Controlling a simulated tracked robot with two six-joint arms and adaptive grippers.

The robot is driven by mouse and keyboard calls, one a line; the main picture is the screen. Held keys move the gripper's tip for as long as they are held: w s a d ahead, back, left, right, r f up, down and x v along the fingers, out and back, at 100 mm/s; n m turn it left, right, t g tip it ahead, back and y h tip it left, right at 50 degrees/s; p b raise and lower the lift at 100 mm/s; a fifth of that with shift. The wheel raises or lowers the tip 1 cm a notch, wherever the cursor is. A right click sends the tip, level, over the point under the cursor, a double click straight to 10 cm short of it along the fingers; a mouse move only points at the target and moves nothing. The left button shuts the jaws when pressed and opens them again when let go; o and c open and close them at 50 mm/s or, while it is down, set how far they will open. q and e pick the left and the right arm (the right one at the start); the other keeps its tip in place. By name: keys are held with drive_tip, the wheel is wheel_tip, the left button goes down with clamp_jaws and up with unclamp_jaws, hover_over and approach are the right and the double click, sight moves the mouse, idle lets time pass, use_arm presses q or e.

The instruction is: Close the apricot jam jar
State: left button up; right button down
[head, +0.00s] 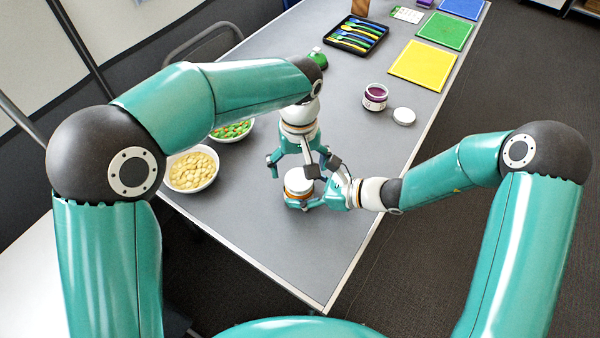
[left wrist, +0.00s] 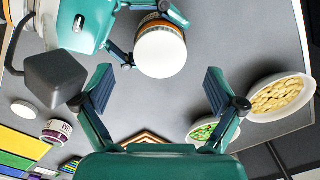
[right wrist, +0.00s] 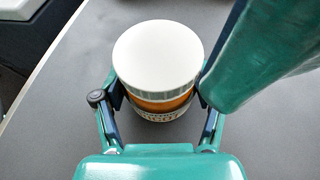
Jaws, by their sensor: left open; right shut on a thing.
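The apricot jam jar (right wrist: 160,104) stands upright on the table, orange inside with a pale label low on its side. A white lid (right wrist: 158,58) lies on its mouth and looks level; I cannot tell if it is screwed tight. It also shows in the left wrist view (left wrist: 161,53). My right gripper (head: 308,202) is shut around the jar's body below the lid. My left gripper (head: 296,170) points down above the jar, fingers spread and empty. In the left wrist view the lid is beyond the open fingers (left wrist: 160,85), apart from them.
An open purple jam jar (head: 375,97) and a loose white lid (head: 404,116) stand farther back. Bowls of pale pieces (head: 193,169) and green-and-red pieces (head: 232,131) are at the left. A cutlery tray (head: 356,35) and a yellow mat (head: 424,65) lie at the back.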

use_arm(q)
wheel_tip(320, 180, up, 8)
drive_tip(key=shift+r, duration=0.2)
use_arm(e)
unclamp_jaws()
idle(0.4)
drive_tip(key=v, duration=1.2)
drive_tip(key=shift+f, duration=0.1)
